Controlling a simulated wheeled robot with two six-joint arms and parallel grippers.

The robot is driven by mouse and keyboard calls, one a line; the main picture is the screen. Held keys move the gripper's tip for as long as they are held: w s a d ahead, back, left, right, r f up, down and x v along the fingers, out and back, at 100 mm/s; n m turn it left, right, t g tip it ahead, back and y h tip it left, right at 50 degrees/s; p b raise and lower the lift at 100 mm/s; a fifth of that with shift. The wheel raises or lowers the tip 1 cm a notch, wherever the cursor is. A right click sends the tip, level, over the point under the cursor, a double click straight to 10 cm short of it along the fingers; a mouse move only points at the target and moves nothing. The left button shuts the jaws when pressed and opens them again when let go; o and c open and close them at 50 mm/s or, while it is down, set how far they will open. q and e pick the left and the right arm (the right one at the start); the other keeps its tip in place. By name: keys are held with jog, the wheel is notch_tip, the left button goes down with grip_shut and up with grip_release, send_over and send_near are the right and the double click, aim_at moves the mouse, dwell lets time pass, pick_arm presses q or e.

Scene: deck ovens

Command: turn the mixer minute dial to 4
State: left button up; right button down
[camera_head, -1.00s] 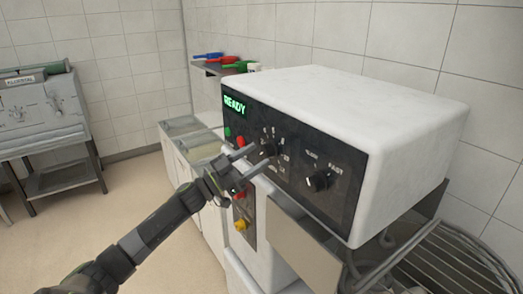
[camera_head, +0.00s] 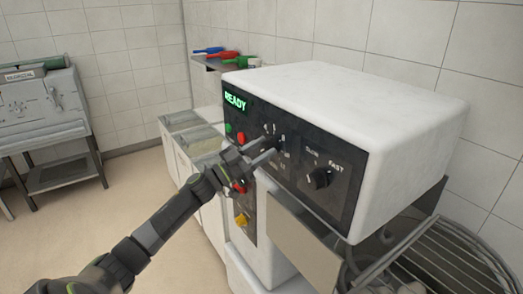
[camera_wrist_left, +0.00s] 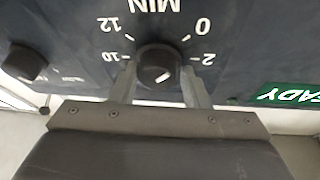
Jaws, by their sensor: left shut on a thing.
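The mixer minute dial (camera_wrist_left: 158,66) is a round black knob under the upside-down MIN lettering in the left wrist view. Its numbers 0, 2, 10 and 12 are visible there; the lower part of the scale is hidden by my gripper. The knob's white mark points to the lower right in that view. My left gripper (camera_head: 272,148) is at the dial on the mixer's black panel (camera_head: 345,205), with a finger on each side of the knob. It is shut on the dial. My right gripper is not in view.
A SLOW–FAST knob (camera_head: 320,178) sits to the right on the panel. The green READY display (camera_head: 235,101) is at upper left. Red and green buttons and a yellow knob (camera_head: 242,220) lie near my arm. A wire bowl guard (camera_head: 460,260) stands at lower right.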

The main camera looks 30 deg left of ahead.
pick_arm(q)
jog(key=shift+m+h, duration=0.3)
jog(key=shift+m, duration=0.3)
jog(key=m+g, duration=0.1)
jog(key=m, duration=0.1)
jog(key=m+g+h, duration=0.1)
jog(key=m, duration=0.2)
jog(key=shift+g+h, duration=0.3)
jog(key=shift+g, duration=0.1)
jog(key=m+g, duration=0.2)
jog(key=m, duration=0.3)
jog(key=shift+m, duration=0.4)
jog(key=m+g, duration=0.2)
jog(key=m, duration=0.2)
jog(key=shift+s+m, duration=0.1)
jog(key=shift+m, duration=0.2)
jog(key=shift+d+m+g+y, duration=0.1)
jog(key=shift+m+g+y, duration=0.5)
jog(key=shift+m, duration=1.2)
jog(key=shift+y, duration=0.3)
